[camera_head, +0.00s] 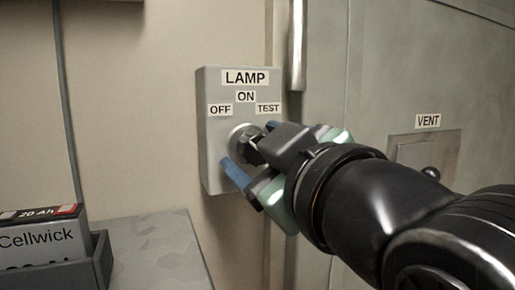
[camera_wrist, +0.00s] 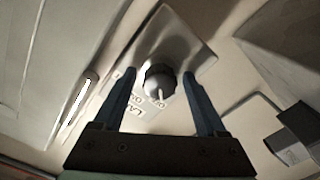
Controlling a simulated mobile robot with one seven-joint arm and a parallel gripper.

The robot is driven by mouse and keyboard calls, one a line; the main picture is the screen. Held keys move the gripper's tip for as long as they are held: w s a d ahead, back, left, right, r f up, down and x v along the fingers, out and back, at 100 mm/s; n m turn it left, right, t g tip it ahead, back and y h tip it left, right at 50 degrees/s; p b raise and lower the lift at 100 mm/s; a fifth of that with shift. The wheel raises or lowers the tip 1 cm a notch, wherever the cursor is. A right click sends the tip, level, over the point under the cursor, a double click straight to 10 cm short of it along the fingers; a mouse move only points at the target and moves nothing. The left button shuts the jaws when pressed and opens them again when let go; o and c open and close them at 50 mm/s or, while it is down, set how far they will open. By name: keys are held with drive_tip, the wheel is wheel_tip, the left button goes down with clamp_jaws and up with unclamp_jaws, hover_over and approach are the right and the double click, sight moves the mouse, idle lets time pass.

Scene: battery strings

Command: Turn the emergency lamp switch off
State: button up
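The lamp switch box (camera_head: 212,150) is a grey wall panel labelled LAMP, with OFF at left, ON at top and TEST at right. Its round dark knob with a metallic collar (camera_head: 239,134) is partly hidden by my gripper in the head view. My gripper (camera_head: 254,150) is open in front of the panel, its blue fingers on either side of the knob. In the wrist view the knob (camera_wrist: 159,82) sits between the fingertips, with gaps visible. Its pale mark points downward there, roughly towards a small label that may be OFF. Contact with the knob cannot be told.
A grey cabinet door with a metal handle (camera_head: 298,45) stands right of the panel. A VENT switch plate (camera_head: 412,153) is farther right, partly behind my arm. A Cellwick battery (camera_head: 40,238) sits in a dark tray at lower left, beside a grey surface (camera_head: 160,250).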

drive_tip(key=v, duration=1.3)
